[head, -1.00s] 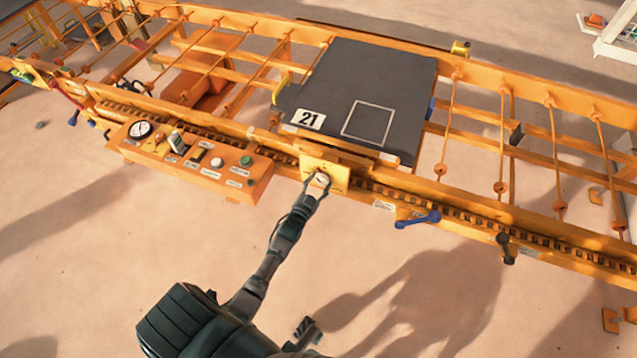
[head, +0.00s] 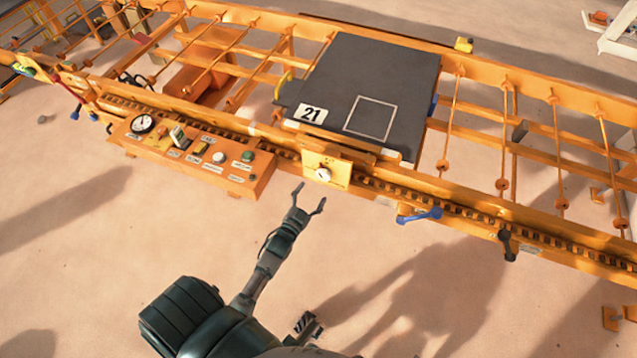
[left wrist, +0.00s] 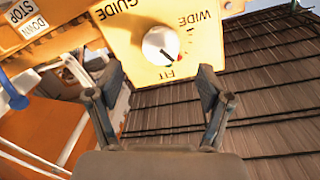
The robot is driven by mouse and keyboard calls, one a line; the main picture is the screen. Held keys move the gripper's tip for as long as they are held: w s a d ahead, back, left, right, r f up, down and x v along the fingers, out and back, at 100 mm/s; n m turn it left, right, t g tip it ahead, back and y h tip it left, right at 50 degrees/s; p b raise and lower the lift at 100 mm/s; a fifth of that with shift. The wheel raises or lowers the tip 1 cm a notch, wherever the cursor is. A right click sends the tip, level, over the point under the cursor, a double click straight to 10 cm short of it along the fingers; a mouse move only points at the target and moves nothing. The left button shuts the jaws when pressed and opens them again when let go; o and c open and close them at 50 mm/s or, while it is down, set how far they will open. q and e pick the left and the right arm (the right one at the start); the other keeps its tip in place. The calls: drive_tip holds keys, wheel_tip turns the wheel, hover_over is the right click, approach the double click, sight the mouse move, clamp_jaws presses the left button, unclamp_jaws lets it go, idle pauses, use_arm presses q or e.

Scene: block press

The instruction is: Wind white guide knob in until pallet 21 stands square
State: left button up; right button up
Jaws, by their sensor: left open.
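The white guide knob (head: 322,174) sits on a yellow plate on the near rail. In the left wrist view the knob (left wrist: 160,45) has a dark slot and a red mark, with WIDE, FIT and GUIDE lettered around it. The slot slants toward the FIT side. My right gripper cannot be made out.
An orange control box (head: 195,158) with a gauge and buttons is left of the knob. A blue handle (head: 419,215) and a black handle (head: 507,243) are on the rail to the right. The sandy floor in front is open.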

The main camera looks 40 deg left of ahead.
use_arm(q)
drive_tip(key=s, duration=0.4)
drive_tip(key=shift+s+d, duration=0.3)
drive_tip(key=shift+d, duration=0.1)
drive_tip(key=s+d+f+g+h+p, duration=0.1)
drive_tip(key=s+d+f+g+p, duration=0.4)
drive_tip(key=s+f, duration=0.45)
drive_tip(key=s+d+f+g+h+p, duration=0.1)
drive_tip(key=s+d+f+g+p, duration=0.3)
drive_tip(key=s+f+g, duration=0.5)
drive_tip(key=s+d+f+g, duration=0.1)
drive_tip(key=s+f, duration=0.1)
drive_tip(key=s, duration=0.3)
drive_tip(key=s+d+f, duration=0.2)
drive_tip(key=s, duration=0.3)
drive_tip(key=shift+d+f+n+g+h, duration=0.25)
drive_tip(key=shift+f+n+g+h, duration=0.05)
drive_tip(key=shift+g, duration=0.1)
use_arm(e)
drive_tip(key=s+d+f+g, duration=0.1)
drive_tip(key=s+f, duration=0.3)
drive_tip(key=f, duration=0.6)
drive_tip(key=s+d+f+g, duration=0.1)
drive_tip(key=s+f, duration=0.4)
drive_tip(key=f, duration=0.5)
drive_tip(key=shift+f+g+h, duration=0.3)
drive_tip(key=shift+g+h, duration=0.1)
drive_tip(key=shift+g, duration=0.5)
